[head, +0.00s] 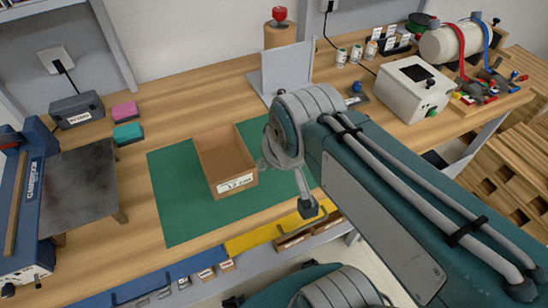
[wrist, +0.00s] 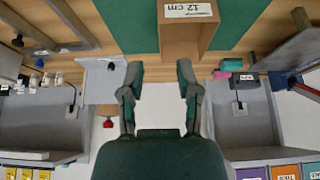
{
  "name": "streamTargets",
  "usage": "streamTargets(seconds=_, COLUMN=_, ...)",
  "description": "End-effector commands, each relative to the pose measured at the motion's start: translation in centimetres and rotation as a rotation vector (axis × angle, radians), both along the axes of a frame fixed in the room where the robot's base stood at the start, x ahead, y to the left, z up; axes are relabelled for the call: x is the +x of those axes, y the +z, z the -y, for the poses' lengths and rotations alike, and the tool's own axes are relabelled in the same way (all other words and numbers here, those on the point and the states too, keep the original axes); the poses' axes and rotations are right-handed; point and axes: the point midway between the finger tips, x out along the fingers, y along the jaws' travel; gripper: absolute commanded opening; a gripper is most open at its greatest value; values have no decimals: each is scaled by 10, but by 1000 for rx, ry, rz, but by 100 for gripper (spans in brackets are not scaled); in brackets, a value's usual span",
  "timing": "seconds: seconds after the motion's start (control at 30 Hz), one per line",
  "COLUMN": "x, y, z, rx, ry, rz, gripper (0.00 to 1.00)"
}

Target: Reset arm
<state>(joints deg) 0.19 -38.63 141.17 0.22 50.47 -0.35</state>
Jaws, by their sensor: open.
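My gripper (wrist: 158,78) is open in the wrist view, its two teal fingers apart with nothing between them. My arm (head: 375,185) reaches across the right half of the head view and hides part of the workbench. In the head view, an open brown box (head: 213,150) with a label stands on a green mat (head: 172,200), beside my arm. In the wrist view, which looks upside down, the box (wrist: 188,34) and its "12 cm" label show beyond the fingertips, apart from them.
A blue-framed machine (head: 25,205) with a dark plate stands at the left. A dark case (head: 77,110), a pink block (head: 124,111) and a teal block (head: 127,133) sit near the back left. A white device (head: 408,88) stands at the right.

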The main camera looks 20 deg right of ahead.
Motion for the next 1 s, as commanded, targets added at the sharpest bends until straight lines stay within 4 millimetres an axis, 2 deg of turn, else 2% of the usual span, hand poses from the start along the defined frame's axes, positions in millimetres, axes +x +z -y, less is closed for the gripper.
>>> streamTargets(seconds=0.1, x=-15, y=1, z=0, rx=-1, ry=0, rz=18, gripper=43)
streamTargets(seconds=0.2, x=-19, y=0, z=0, rx=-1, ry=-2, rz=21, gripper=43)
streamTargets(seconds=1.0, x=-18, y=0, z=0, rx=-1, ry=-2, rz=20, gripper=43)
